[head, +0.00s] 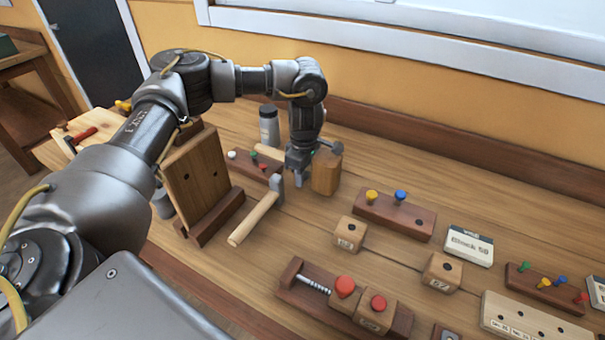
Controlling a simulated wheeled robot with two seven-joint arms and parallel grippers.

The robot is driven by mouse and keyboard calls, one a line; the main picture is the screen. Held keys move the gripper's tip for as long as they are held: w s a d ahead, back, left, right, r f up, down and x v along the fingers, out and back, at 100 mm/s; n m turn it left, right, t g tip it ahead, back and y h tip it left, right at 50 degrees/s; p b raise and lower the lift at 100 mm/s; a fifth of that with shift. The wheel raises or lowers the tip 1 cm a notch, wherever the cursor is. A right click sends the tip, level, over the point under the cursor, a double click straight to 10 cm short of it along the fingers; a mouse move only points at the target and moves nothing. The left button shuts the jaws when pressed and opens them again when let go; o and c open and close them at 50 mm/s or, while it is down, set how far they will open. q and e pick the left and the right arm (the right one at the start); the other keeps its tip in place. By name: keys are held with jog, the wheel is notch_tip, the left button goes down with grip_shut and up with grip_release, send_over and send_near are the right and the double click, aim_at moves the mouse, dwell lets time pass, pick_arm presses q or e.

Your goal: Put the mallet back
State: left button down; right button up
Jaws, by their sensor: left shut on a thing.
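My left gripper (299,162) reaches down over the middle of the bench. It is shut on what looks like the mallet's pale handle (267,152). The mallet's blocky wooden head (327,174) is just to the right of the fingers. The fingers hide part of the handle, and I cannot tell whether the head touches the bench. A separate hammer with a pale handle (252,219) and grey metal head (276,187) lies in front of the gripper. My right gripper is not in view.
An upright wooden board (196,172) stands left of the hammer. A grey bottle (269,127) and a peg rack (243,163) are behind it. To the right are a two-peg block (394,216), a white card (469,246) and small blocks (349,234). A red-knobbed fixture (315,299) is in front.

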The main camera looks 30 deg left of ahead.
pick_arm(q)
jog(key=shift+s+f, duration=0.15)
jog(key=shift+f, duration=0.15)
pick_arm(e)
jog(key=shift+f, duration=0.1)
pick_arm(q)
jog(key=c, duration=1.5)
grip_release()
jog(key=shift+f, duration=0.1)
jog(key=shift+o, duration=1.1)
jog(key=shift+f, duration=0.15)
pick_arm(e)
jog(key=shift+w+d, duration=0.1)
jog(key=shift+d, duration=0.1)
pick_arm(q)
jog(key=shift+s, duration=0.1)
jog(key=shift+r, duration=0.25)
jog(key=r, duration=1.3)
jog(key=shift+w+d+r+p, duration=0.1)
jog(key=shift+w+d+p, duration=0.1)
jog(key=shift+p, duration=0.1)
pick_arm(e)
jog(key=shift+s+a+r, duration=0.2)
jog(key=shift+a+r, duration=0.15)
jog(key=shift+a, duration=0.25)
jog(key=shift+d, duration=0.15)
